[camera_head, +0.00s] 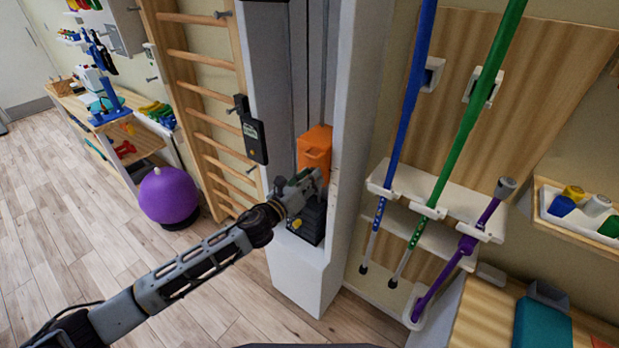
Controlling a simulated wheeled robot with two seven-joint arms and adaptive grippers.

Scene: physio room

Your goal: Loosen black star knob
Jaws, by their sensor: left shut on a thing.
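My left gripper (311,180) reaches in from the lower left to the front of the white column (346,150). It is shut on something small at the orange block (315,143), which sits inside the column. No black star knob shows clearly in this view; the fingers cover the spot, and what they hold looks to be the knob. Just below the gripper is a black stack (311,222) with a yellow knob (296,224) on its front. My right gripper is not in view.
A black device (251,131) is mounted at the column's left, beside wooden wall bars (200,95). Blue (408,100), green (480,105) and purple (465,245) poles stand in a white rack at the right. A purple ball (169,194) is at the left. The wooden floor (60,215) is clear.

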